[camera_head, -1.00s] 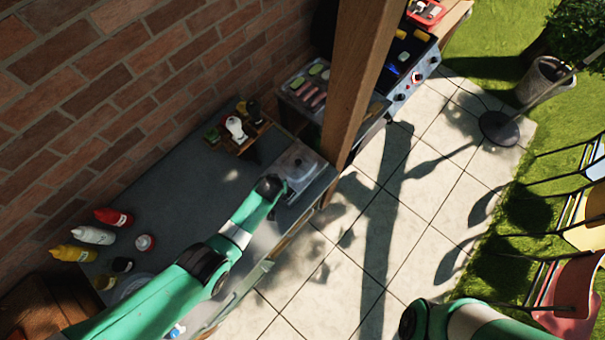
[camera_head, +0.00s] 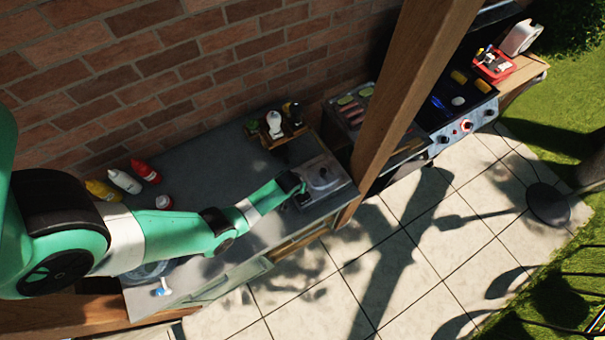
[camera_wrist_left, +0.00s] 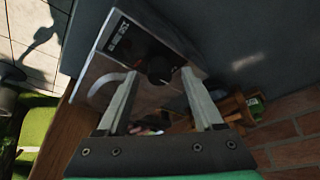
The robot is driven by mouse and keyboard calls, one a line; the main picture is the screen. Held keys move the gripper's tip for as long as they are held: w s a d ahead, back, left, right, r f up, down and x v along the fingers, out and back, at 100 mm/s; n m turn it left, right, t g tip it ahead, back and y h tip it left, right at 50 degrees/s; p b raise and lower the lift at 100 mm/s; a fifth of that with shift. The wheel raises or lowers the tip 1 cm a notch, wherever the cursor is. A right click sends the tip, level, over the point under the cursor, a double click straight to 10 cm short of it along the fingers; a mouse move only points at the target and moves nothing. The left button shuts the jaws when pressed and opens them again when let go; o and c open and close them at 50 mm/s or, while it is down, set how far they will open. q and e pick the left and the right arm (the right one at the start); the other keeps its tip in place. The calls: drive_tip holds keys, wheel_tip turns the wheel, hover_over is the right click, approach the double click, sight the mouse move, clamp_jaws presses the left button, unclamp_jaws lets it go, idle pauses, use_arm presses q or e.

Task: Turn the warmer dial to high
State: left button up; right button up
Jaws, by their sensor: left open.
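The warmer (camera_head: 325,173) is a silver box with a lid at the right end of the grey counter. In the left wrist view its black control panel (camera_wrist_left: 137,44) with white print faces the camera. The round black dial (camera_wrist_left: 158,70) sits on that panel. My left gripper (camera_wrist_left: 160,74) is open, and its fingertips show on either side of the dial. I cannot tell whether they touch it. In the head view my left gripper (camera_head: 297,188) is at the warmer's left front side, and the arm hides the dial. My right gripper is not in view.
A wooden post (camera_head: 405,85) rises just right of the warmer. A wooden caddy (camera_head: 277,135) with shakers stands behind it. A grill (camera_head: 465,110) stands beyond the post. The middle of the counter (camera_head: 215,160) is clear.

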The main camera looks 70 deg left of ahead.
use_arm(q)
drive_tip(key=shift+c, duration=0.3)
clamp_jaws()
